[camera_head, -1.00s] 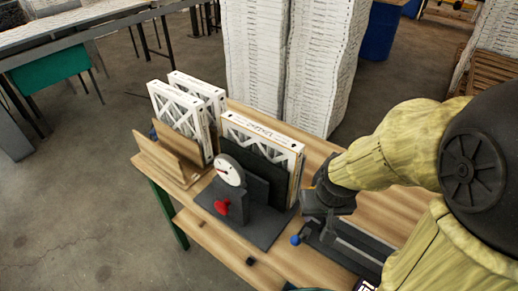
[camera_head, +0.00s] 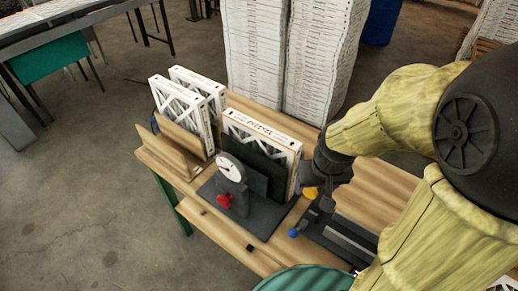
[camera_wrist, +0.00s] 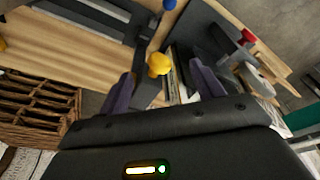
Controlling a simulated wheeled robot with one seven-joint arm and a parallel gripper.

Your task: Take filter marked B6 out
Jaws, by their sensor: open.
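Two white-framed filters (camera_head: 182,104) (camera_head: 205,86) stand upright in a wooden rack at the left of the bench. Another white-framed filter (camera_head: 262,131) stands upright in a dark fixture (camera_head: 243,219) with a dial gauge (camera_head: 231,167) and a red knob (camera_head: 224,201). Marks on its top edge are too small to read, so I cannot tell which filter is B6. My gripper (camera_head: 318,194) is open, just right of the fixture filter. In the wrist view, a yellow knob (camera_wrist: 158,64) and thin upright edges show between my spread fingers (camera_wrist: 162,86).
A blue knob (camera_head: 293,233) and a dark rail-like device (camera_head: 340,241) lie right of the fixture. Bare wooden bench top (camera_head: 367,199) shows beyond them. Tall white stacks (camera_head: 285,60) stand behind the bench. A wicker basket (camera_wrist: 38,108) shows in the wrist view.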

